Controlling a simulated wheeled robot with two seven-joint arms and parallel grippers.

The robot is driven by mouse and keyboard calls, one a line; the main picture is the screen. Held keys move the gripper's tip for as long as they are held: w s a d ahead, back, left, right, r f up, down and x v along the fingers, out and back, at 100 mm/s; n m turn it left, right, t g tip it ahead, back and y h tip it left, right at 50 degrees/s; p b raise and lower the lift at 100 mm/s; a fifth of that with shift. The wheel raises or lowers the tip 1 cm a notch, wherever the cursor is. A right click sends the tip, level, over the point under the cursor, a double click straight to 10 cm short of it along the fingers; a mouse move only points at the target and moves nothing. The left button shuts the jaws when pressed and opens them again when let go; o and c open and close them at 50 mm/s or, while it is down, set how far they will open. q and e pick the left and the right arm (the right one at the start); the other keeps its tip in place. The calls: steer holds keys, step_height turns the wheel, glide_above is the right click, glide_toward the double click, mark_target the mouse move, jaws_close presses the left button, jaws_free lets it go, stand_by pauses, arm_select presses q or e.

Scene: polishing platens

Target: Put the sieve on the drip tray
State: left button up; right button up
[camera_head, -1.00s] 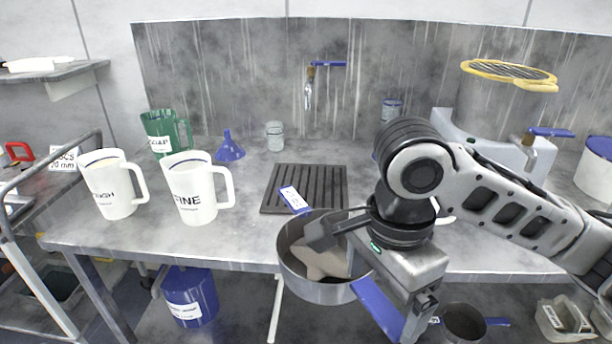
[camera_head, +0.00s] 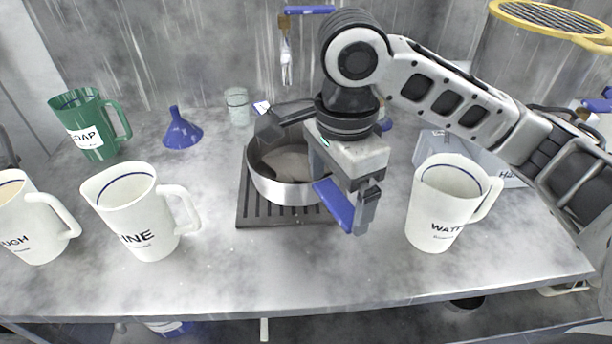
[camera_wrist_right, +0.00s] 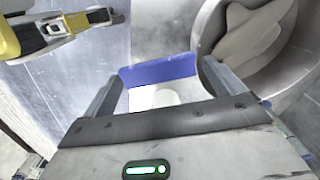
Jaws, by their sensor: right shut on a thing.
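The sieve, a round steel pan (camera_head: 283,192) with a pale lobed shape inside, is over the dark slatted drip tray (camera_head: 258,215) and covers most of it. I cannot tell whether it touches the slats. My right gripper (camera_head: 345,202) is shut on the sieve's blue handle (camera_head: 332,203), right of the pan. In the right wrist view the blue handle (camera_wrist_right: 158,70) lies between the fingers (camera_wrist_right: 160,80), and part of the sieve (camera_wrist_right: 262,75) shows at upper right. My left gripper is not in view.
A white WATER jug (camera_head: 437,215) stands right of the gripper. The FINE jug (camera_head: 135,215), another white jug (camera_head: 25,225), a green SOAP jug (camera_head: 85,125), a blue funnel (camera_head: 181,132) and a glass (camera_head: 238,105) stand left. The counter's front is clear.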

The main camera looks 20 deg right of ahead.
mark_target(327, 174)
steer(key=w+f, duration=0.1)
steer(key=w, duration=0.1)
steer(key=w+d+f, duration=0.1)
steer(key=w, duration=0.1)
steer(key=w+f, duration=0.1)
steer(key=w, duration=0.1)
steer(key=shift+w+d+f, duration=0.15)
steer(key=shift+f, duration=0.1)
steer(key=w+f, duration=0.3)
steer(key=shift+w+d+f, duration=0.1)
steer(key=shift+d+f, duration=0.2)
steer(key=shift+f, duration=0.05)
steer(key=shift+w+f, duration=0.4)
steer(key=shift+f, duration=0.1)
steer(key=f, duration=0.3)
steer(key=shift+w+d, duration=0.1)
steer(key=shift+w, duration=0.1)
steer(key=shift+f, duration=0.2)
steer(key=o, duration=1)
steer(key=shift+s, duration=0.1)
steer(key=shift+c, duration=0.2)
step_height(327, 174, up, 12)
steer(key=shift+r, duration=0.1)
